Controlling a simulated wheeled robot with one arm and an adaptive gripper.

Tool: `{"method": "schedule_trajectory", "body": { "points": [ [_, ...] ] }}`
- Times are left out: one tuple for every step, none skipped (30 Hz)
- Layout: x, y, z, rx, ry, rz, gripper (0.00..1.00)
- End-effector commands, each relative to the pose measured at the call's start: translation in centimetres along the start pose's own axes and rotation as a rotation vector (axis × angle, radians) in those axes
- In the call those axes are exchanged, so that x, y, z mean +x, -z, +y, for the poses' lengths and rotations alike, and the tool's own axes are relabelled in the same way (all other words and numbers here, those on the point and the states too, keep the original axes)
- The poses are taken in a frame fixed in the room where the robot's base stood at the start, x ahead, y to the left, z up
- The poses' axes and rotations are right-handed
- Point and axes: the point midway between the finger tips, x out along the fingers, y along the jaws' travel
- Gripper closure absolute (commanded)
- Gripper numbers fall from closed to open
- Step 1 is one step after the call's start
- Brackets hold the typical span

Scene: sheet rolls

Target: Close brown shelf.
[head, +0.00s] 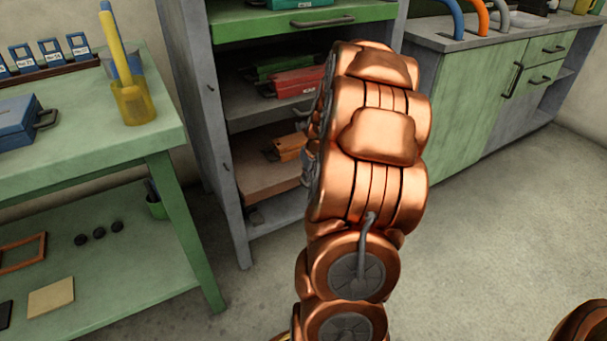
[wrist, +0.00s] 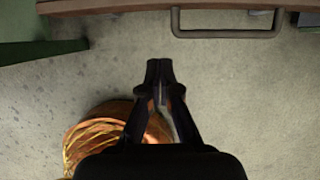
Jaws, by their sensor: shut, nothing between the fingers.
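The brown shelf (head: 262,172) is a low sliding board in the grey cabinet in the head view, with an orange-brown case on it. Its front part is hidden behind my arm there. In the wrist view the shelf's brown front edge (wrist: 110,6) runs along the top, with a grey bar handle (wrist: 227,33) on it at right. My gripper (wrist: 160,66) is shut and empty over the floor in the wrist view, below the shelf edge in the picture and left of the handle, apart from both. My fingers are hidden in the head view.
A green shelf (head: 300,22) with a handle is at the cabinet's top, above a level with red and green cases (head: 298,82). A green table (head: 160,142) stands at left, green cupboards (head: 490,85) at right.

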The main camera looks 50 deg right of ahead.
Motion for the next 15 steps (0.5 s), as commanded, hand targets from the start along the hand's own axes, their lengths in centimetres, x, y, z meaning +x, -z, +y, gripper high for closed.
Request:
{"method": "schedule_trajectory", "body": {
  "points": [
    [1.4,0.2,0.0,0.001,-0.001,0.002,1.0],
    [1.9,0.3,-0.1,0.002,-0.001,0.002,1.0],
    [2.5,0.3,-0.1,0.002,-0.001,0.002,1.0],
    [3.1,0.3,-0.1,0.002,-0.001,0.003,1.0],
    [3.6,0.3,-0.1,0.003,-0.001,0.003,1.0],
    [4.3,0.4,-0.1,0.005,-0.002,0.003,1.0],
    [4.9,0.4,-0.1,0.005,-0.002,0.004,1.0],
    [5.5,0.4,-0.1,0.004,-0.002,0.005,1.0],
    [6.2,0.4,-0.1,0.004,-0.003,0.004,1.0],
    [6.7,0.4,-0.1,0.004,-0.002,0.004,1.0],
    [6.8,0.1,-0.1,0.003,0.0,0.002,1.0],
    [6.8,-0.5,-0.2,0.002,0.001,0.0,1.0],
    [6.9,-0.9,-0.2,0.001,0.002,-0.001,1.0],
    [6.9,-1.3,-0.2,0.001,0.003,-0.003,1.0],
    [7.0,-1.8,-0.2,0.002,0.003,-0.004,1.0]
  ]
}}
